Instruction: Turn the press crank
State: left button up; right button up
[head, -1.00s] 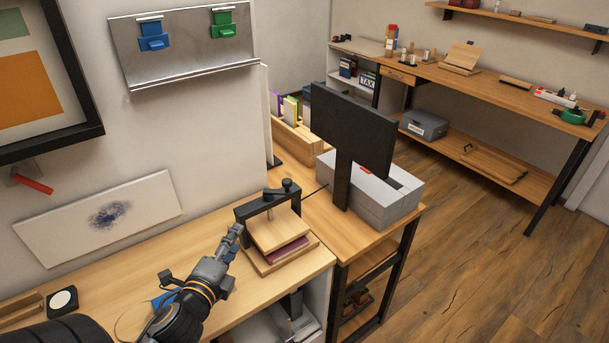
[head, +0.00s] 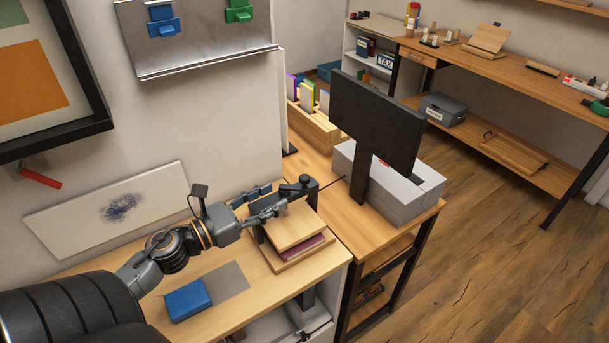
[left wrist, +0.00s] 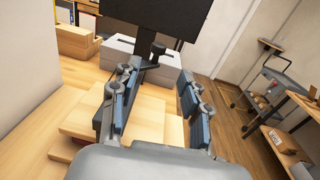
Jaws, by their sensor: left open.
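The press (head: 296,228) stands near the right end of the desk, with wooden boards and a dark frame. A maroon item (head: 304,247) lies between its boards. Its dark crank (head: 301,186) sits on top; in the left wrist view the crank (left wrist: 156,50) shows ahead, between the lines of the two fingers. My left gripper (head: 277,200) is open and empty at the top of the press, just left of the crank. Its fingers also show in the left wrist view (left wrist: 160,78) and partly hide the frame. Whether they touch the crank I cannot tell. My right gripper is not in view.
A black monitor (head: 377,120) and grey box (head: 400,190) stand close behind the press to the right. A blue item (head: 188,300) lies on the desk below my arm. A wooden file holder (head: 315,122) stands behind. The wall rises close on the left.

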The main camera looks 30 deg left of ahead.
aim_at(300, 181)
pick_arm(q)
jog(key=p+x, duration=0.2)
jog(key=x, duration=0.7)
jog(key=shift+a+p, duration=0.15)
jog(key=shift+p, duration=0.2)
jog(key=shift+w+f, duration=0.1)
jog(key=shift+w, duration=0.45)
jog(key=shift+d, duration=0.2)
jog(key=shift+c, duration=0.4)
grip_shut()
